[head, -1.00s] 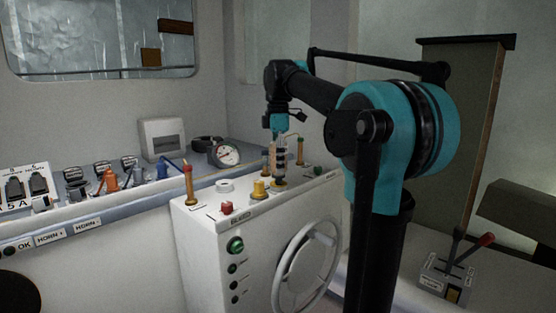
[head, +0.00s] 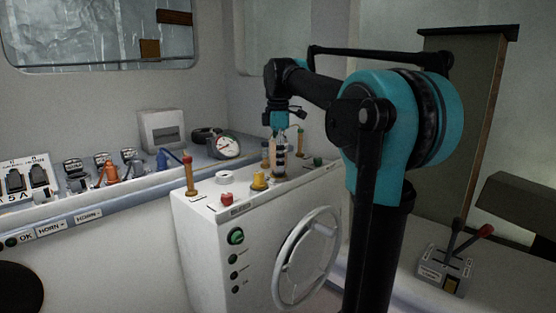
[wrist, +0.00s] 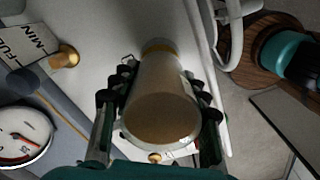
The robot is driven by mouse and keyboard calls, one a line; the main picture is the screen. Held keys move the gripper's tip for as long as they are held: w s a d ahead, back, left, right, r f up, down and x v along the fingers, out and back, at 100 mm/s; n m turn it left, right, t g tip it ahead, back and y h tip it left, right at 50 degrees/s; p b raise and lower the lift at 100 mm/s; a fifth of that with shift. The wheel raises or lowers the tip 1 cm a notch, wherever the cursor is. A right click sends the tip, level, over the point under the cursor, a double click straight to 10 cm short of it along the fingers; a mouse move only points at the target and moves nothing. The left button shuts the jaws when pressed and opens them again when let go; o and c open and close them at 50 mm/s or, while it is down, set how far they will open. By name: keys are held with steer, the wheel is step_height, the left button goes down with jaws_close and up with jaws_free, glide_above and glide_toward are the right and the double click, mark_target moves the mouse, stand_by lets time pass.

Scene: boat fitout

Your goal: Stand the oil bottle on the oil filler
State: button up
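The oil bottle (head: 279,158) is upright in my gripper (head: 279,147) above the top of the white console. The wrist view shows the bottle (wrist: 160,105) from above, with a wide brownish end towards me and the far end narrower. My gripper's fingers (wrist: 160,95) lie along both sides of it and appear to press on it. A yellow ring, seemingly the oil filler (head: 280,177), shows at the bottle's lower end. It is partly hidden by the bottle, and I cannot tell whether they touch.
A yellow cap (head: 259,181) stands close left of the bottle. A red button (head: 227,200), a white ring (head: 224,178) and a red-topped lever (head: 188,175) are further left. A handwheel (head: 306,258) is on the console's front. A round gauge (head: 225,147) stands behind.

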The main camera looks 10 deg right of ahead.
steer(key=o, duration=0.5)
step_height(320, 180, up, 12)
stand_by(0.5)
